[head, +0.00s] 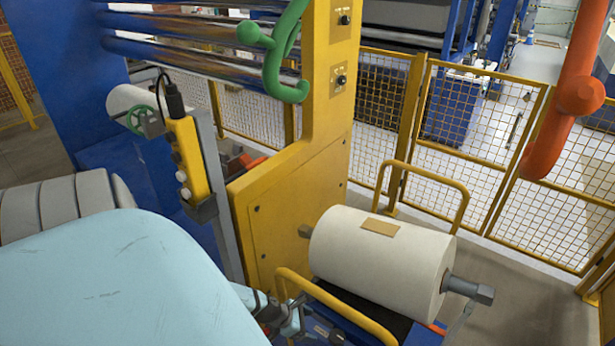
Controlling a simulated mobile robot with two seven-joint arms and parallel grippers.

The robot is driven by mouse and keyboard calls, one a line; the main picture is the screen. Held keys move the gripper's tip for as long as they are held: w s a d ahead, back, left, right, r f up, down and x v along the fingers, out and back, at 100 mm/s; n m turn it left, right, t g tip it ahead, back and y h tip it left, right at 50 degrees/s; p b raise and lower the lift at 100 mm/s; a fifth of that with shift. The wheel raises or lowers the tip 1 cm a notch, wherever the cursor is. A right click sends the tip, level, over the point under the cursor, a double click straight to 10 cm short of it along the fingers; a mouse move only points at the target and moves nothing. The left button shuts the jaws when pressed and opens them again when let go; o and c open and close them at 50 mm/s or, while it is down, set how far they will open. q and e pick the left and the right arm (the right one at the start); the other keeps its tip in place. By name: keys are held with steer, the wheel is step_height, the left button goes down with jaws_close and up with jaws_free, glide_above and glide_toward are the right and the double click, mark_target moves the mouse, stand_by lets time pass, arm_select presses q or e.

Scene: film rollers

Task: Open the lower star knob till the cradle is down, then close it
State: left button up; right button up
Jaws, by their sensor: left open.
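Two small dark knobs sit on plates on the yellow machine post. The lower knob (341,80) is below the upper knob (345,19). A white film roll (375,255) with a tan label lies on a dark-topped blue support (365,311), which appears to be the cradle. The roll hides much of this support, so its height is hard to tell. My left gripper (286,318) is open, low in the view beside the near yellow handle, left of the roll and well below the knobs. My own pale blue arm covers the lower left. My right gripper is out of view.
A yellow button box (187,160) hangs on a grey post left of the machine. An orange pipe (573,95) hangs at right. Yellow mesh fencing (470,125) closes off the back. Yellow hoops (425,180) stand around the roll.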

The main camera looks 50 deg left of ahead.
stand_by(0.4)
arm_select(q)
steer(key=s+d+r+m+h, duration=0.2)
steer(key=s+d+r+m, duration=0.1)
steer(key=d+m, duration=0.7)
steer(key=s+d+r+m+h, duration=0.1)
steer(key=s+d+r+m, duration=0.15)
steer(key=d+m, duration=0.8)
steer(key=d+r+m+t+y, duration=0.3)
steer(key=d+r+m+y, duration=0.1)
steer(key=r+m, duration=0.8)
steer(key=shift+s+m, duration=0.35)
steer(key=shift+m, duration=0.1)
